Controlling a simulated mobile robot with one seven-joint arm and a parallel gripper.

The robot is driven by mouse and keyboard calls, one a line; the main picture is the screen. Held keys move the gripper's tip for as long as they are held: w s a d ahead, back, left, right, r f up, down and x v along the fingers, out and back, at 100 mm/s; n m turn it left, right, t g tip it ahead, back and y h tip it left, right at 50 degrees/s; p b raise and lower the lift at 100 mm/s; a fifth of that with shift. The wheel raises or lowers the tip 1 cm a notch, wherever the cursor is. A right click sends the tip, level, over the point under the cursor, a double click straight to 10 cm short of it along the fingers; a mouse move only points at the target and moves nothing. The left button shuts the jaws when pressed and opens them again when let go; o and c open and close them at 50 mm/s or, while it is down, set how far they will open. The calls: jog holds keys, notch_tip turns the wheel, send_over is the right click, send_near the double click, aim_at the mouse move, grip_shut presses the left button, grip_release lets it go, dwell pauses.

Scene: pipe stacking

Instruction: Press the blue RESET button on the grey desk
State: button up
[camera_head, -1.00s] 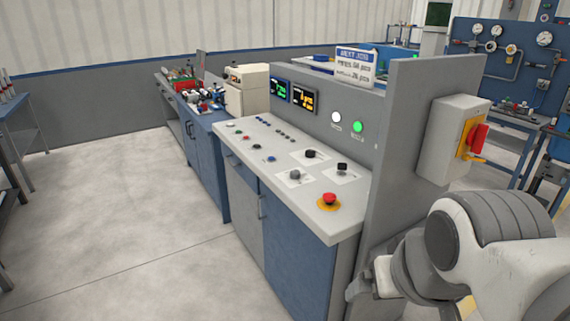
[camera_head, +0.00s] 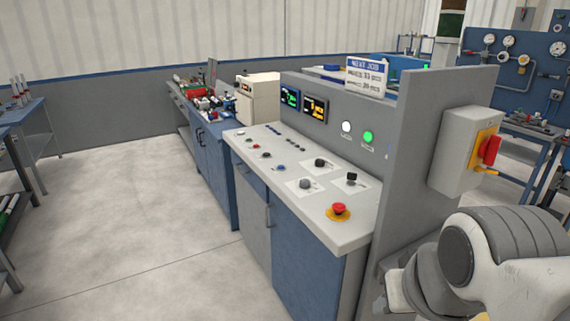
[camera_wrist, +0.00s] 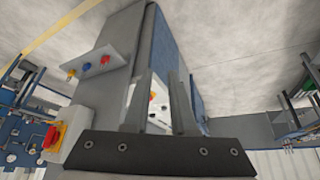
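The grey desk (camera_head: 345,240) stands in the middle of the head view, with a sloping top. A small blue button (camera_head: 281,167) sits on the top, at the near end of a row of small coloured buttons; its label is too small to read. My gripper (camera_wrist: 160,92) shows only in the wrist view, its two fingers apart with nothing held. Past the fingers, part of the desk top with a red knob (camera_wrist: 152,97) shows; the blue button cannot be made out there. In the head view only my arm shows, at lower right, beside the desk's end wall.
A red emergency knob (camera_head: 339,209) and black knobs (camera_head: 351,178) stand on the desk. A tall grey end wall (camera_head: 430,150) carries a switch box (camera_head: 465,150). A plate with yellow, blue and red parts (camera_wrist: 103,60) juts out in the wrist view. Floor (camera_head: 120,220) left of the desk is clear.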

grip_shut()
dwell(1.2)
